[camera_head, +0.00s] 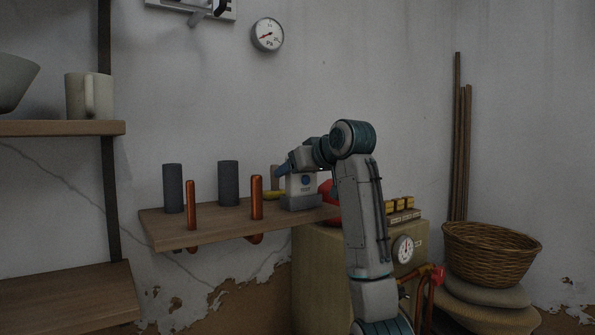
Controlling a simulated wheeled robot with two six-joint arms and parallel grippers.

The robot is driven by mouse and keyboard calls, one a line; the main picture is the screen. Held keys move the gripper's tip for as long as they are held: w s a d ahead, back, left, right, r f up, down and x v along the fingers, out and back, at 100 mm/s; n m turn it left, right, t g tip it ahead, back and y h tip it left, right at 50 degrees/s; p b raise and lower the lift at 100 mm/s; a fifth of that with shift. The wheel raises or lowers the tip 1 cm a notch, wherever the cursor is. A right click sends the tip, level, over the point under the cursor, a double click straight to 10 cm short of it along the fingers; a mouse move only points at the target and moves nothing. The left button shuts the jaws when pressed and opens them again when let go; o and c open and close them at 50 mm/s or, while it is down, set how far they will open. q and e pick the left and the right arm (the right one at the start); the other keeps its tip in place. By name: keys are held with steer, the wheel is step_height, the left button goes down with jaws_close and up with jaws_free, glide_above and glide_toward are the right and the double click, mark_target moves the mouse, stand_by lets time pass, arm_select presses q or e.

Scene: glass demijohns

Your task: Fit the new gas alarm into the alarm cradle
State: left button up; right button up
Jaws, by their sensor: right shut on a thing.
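A small pale box with a round blue spot, which looks like the gas alarm (302,186), stands upright near the right end of the wooden shelf. A wider grey base, which looks like the alarm cradle (300,203), shows directly under it. I cannot tell whether the box is fully seated in the base. My right gripper (297,172) reaches in from the right and is shut on the box at its top. Its fingertips are small and partly hidden. My left gripper is not in view.
The wooden shelf (200,225) also holds two dark grey cylinders (173,188) (228,183) and two orange-brown upright pieces (191,205) (256,198). A wicker basket (490,255) stands at right.

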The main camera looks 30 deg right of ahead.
stand_by(0.4)
steer(key=o, duration=1.6)
steer(key=shift+c, duration=0.2)
steer(key=shift+s, duration=0.1)
steer(key=shift+v, duration=2.95)
steer(key=shift+b, duration=0.3)
